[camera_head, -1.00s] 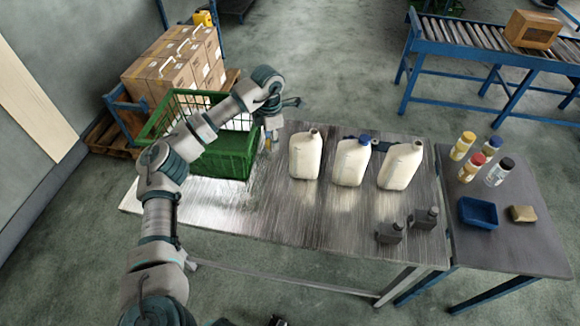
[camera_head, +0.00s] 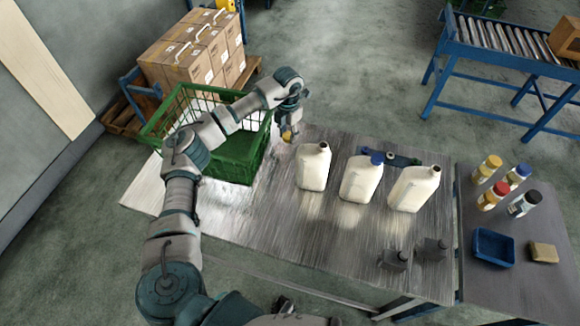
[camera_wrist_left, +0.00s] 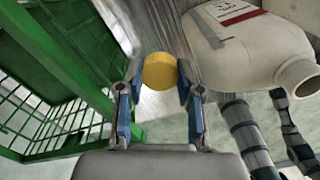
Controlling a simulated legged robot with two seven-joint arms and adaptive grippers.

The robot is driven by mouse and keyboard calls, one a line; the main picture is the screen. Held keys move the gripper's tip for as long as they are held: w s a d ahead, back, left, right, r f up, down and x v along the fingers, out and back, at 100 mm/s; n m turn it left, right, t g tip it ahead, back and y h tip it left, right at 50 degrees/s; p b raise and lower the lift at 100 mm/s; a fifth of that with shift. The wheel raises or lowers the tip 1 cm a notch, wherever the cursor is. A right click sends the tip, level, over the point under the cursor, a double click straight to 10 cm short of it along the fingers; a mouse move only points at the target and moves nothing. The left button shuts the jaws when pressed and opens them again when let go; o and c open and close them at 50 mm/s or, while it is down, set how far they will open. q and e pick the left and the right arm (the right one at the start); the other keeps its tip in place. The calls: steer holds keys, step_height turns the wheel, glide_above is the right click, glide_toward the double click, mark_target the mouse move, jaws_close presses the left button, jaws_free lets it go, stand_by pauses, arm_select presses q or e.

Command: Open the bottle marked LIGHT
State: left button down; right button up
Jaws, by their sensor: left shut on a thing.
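My left gripper (camera_head: 291,131) is shut on a round yellow cap (camera_wrist_left: 160,71), between its fingertips in the left wrist view. It is held between the green basket and the left white jug (camera_head: 313,166). That jug's neck is uncapped; its open mouth and a label with a red stripe show in the wrist view (camera_wrist_left: 253,45). The label's text is unreadable. A right white jug (camera_head: 413,190) shows no coloured cap. I cannot tell which is marked LIGHT. My right gripper is not in view.
A green wire basket (camera_head: 235,168) stands on the metal table (camera_head: 250,215), left of the jugs. Small grey containers (camera_head: 393,261) stand in front. A side table (camera_head: 485,290) holds small bottles and a blue tray (camera_head: 492,248).

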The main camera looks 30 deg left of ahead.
arm_select(q)
glide_above(289, 170)
step_height(289, 170, down, 14)
steer(key=shift+d+f, duration=0.1)
steer(key=shift+d, duration=0.05)
step_height(289, 170, down, 4)
steer(key=shift+s+f, duration=0.1)
steer(key=shift+a+f, duration=0.15)
steer(key=shift+a, duration=0.05)
steer(key=c, duration=1)
jaws_free()
steer(key=shift+c, duration=0.2)
steer(key=shift+d, duration=0.1)
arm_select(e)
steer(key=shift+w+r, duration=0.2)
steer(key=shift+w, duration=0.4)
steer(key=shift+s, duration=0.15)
